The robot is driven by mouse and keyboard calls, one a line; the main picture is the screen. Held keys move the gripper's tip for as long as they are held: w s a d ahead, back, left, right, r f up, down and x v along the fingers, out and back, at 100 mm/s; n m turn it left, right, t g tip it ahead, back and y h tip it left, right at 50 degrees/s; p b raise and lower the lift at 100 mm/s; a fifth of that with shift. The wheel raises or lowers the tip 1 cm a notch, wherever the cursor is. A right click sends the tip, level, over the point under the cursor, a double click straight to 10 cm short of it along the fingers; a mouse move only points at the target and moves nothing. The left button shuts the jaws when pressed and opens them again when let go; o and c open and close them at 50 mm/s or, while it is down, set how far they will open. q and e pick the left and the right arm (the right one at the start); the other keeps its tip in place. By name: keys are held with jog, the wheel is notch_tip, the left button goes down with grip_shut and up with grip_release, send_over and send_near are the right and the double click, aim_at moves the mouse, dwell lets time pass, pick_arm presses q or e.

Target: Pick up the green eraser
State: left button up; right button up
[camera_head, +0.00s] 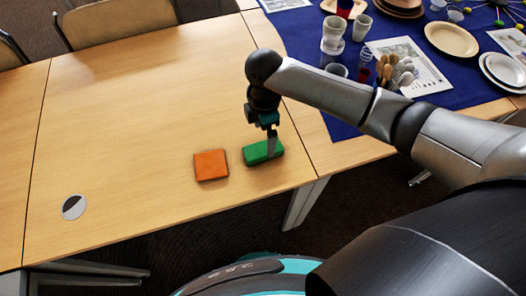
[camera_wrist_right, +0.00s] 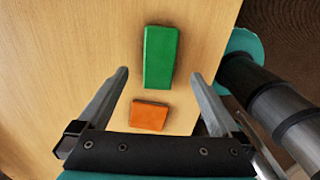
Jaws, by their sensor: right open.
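The green eraser (camera_head: 256,154) lies flat on the wooden table, near its front edge. My right gripper (camera_head: 271,150) points down over it, and a finger hides part of its right half. In the right wrist view the green eraser (camera_wrist_right: 161,52) shows whole. There the open fingers of my right gripper (camera_wrist_right: 158,75) stand on either side of its lower end, with a gap at each side. Nothing is between them that they grip. I cannot tell how high the fingertips are above the table. My left gripper is not in view.
An orange block (camera_head: 211,165) lies just left of the eraser; it also shows in the right wrist view (camera_wrist_right: 149,116). A grey and black disc (camera_head: 74,207) lies farther left. A blue cloth (camera_head: 350,125) with cups and plates covers the right table. The table's left and back are clear.

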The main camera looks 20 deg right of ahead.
aim_at(263, 148)
notch_tip(263, 148, down, 6)
jog(key=shift+a+f+b, duration=0.1)
jog(key=shift+a+b, duration=0.05)
jog(key=shift+b, duration=0.85)
jog(key=shift+c, duration=0.4)
jog(key=c, duration=1.4)
jog(key=shift+r, duration=0.25)
notch_tip(263, 148, up, 20)
jog(key=p, duration=0.5)
jog(key=shift+f+p, duration=0.1)
jog(key=shift+p, duration=0.2)
